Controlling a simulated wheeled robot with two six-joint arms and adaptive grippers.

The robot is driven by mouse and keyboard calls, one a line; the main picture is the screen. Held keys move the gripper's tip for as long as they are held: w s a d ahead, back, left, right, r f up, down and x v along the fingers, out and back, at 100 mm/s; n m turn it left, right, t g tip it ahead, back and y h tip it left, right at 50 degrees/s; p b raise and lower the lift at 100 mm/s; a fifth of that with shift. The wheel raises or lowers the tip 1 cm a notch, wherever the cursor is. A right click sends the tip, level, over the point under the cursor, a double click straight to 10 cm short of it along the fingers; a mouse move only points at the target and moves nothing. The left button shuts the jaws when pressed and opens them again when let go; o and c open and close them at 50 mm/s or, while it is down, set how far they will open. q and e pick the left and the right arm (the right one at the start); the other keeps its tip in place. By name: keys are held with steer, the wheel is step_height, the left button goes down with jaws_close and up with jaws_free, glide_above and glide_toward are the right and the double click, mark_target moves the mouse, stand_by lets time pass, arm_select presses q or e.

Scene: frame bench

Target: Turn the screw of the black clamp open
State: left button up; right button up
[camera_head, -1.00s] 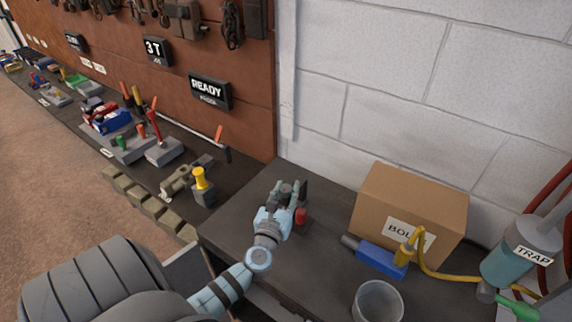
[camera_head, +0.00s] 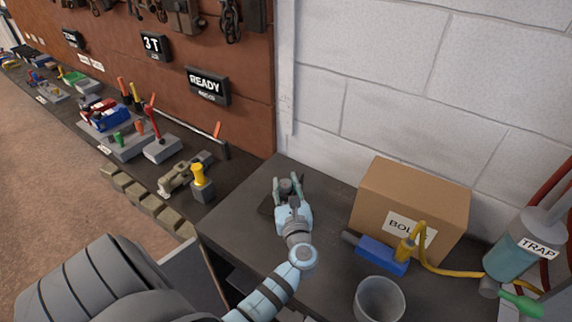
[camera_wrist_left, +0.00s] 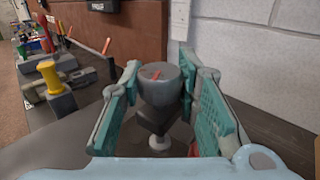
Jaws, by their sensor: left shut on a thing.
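My left gripper (camera_head: 290,185) is over the dark bench top, upright around a grey round knob (camera_wrist_left: 162,82) with a red mark on its top. I take this knob to be the screw of the black clamp. In the left wrist view the gripper's teal finger pads (camera_wrist_left: 165,100) stand on both sides of the knob, shut on it. The black clamp body (camera_wrist_left: 150,122) shows dark below the knob, with a pale round piece under it; much of it is hidden by the gripper. A dark edge of it shows beside the fingers in the head view. My right gripper is not in view.
A cardboard box (camera_head: 433,191) stands to the right, with a blue tool (camera_head: 379,256) and a grey cup (camera_head: 380,300) in front. A yellow-topped block (camera_head: 199,176) stands left on the other bench. A white wall (camera_head: 385,75) rises behind.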

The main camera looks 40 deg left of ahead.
mark_target(286, 183)
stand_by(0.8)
arm_select(q)
steer(key=o, duration=1.2)
step_height(286, 183, up, 10)
steer(key=shift+r, duration=0.1)
